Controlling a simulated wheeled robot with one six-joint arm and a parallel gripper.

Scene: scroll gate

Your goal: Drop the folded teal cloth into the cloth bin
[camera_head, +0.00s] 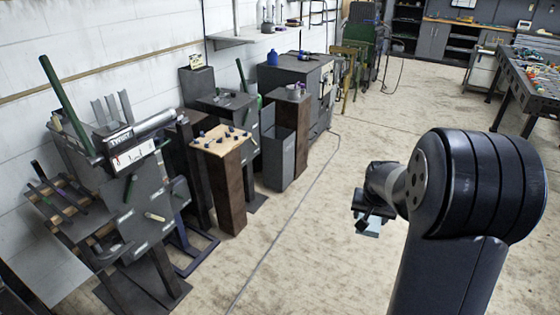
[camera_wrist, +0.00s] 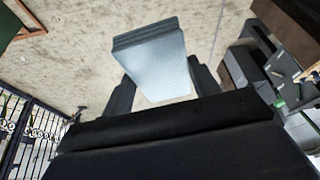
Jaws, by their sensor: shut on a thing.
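My gripper (camera_head: 372,212) is shut on the folded teal cloth (camera_head: 368,230) and holds it in the air over open floor, at the right of the head view. In the wrist view the cloth (camera_wrist: 152,58) looks pale blue-grey, thick and layered, between the two dark fingers of my gripper (camera_wrist: 163,84). A tall grey bin (camera_head: 278,155) stands on the floor left of my gripper, apart from it. It seems to be the cloth bin; its inside is mostly hidden.
A wooden pedestal (camera_head: 220,175) with small dark pieces on top stands left of the bin. A grey machine with levers (camera_head: 140,190) is at the far left. Dark cabinets (camera_head: 300,75) line the wall. The middle floor is clear.

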